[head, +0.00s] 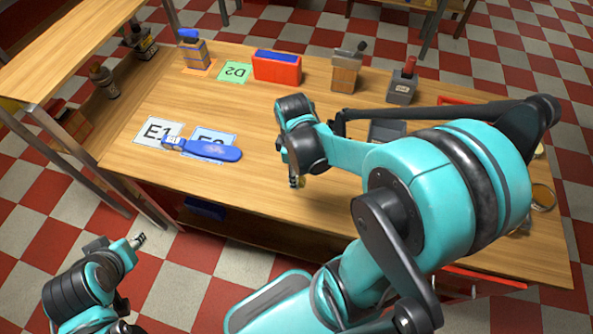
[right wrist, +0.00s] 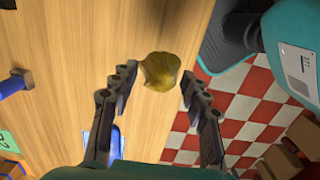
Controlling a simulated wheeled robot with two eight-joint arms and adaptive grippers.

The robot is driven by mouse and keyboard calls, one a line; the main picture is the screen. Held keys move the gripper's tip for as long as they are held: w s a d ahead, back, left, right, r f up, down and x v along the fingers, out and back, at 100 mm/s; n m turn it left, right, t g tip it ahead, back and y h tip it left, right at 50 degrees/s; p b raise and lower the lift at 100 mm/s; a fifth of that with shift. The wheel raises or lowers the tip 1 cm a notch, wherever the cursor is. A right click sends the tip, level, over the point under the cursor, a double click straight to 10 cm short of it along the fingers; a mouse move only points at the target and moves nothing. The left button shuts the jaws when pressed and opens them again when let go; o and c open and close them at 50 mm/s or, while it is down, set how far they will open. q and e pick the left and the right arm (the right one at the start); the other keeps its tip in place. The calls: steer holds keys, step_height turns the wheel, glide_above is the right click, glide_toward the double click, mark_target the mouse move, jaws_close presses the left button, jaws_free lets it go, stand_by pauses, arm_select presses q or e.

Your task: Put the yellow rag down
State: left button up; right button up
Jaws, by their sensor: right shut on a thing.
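The yellow rag (right wrist: 160,72) is a small crumpled bundle at the fingertips of my right gripper (right wrist: 158,82) in the right wrist view. My right gripper is shut on it. In the head view, my right gripper (head: 296,181) points down near the table's front edge, and only a small yellowish bit shows there; the rest is hidden. Whether the rag touches the table (head: 262,200) is unclear. My left gripper (head: 138,240) is low at the left, off the table, with no object visible at its tips; its jaw opening is too small to judge.
A blue-handled tool (head: 215,151) lies across the E1 card (head: 157,130) and the E2 card. The table's middle is clear. A wooden shelf (head: 75,50) borders the left.

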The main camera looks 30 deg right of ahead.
steer(key=shift+s+d, duration=0.1)
steer(key=shift+s, duration=0.05)
steer(key=shift+w+d+f, duration=0.1)
steer(key=shift+w+f, duration=0.1)
steer(key=shift+f, duration=0.1)
steer(key=w+f+b, duration=0.1)
steer(key=w+f, duration=0.1)
steer(key=w, duration=0.1)
steer(key=w+d+f+b, duration=0.1)
steer(key=w+f+b, duration=0.1)
steer(key=w, duration=0.2)
steer(key=w+d+f+b, duration=0.1)
steer(key=w+f, duration=0.1)
steer(key=w, duration=0.1)
steer(key=shift+w+d+f+b, duration=0.1)
steer(key=shift+w+f+b, duration=0.15)
steer(key=shift+w+b, duration=0.1)
step_height(320, 180, down, 4)
steer(key=shift+w+f+b, duration=0.1)
steer(key=shift+b, duration=0.9)
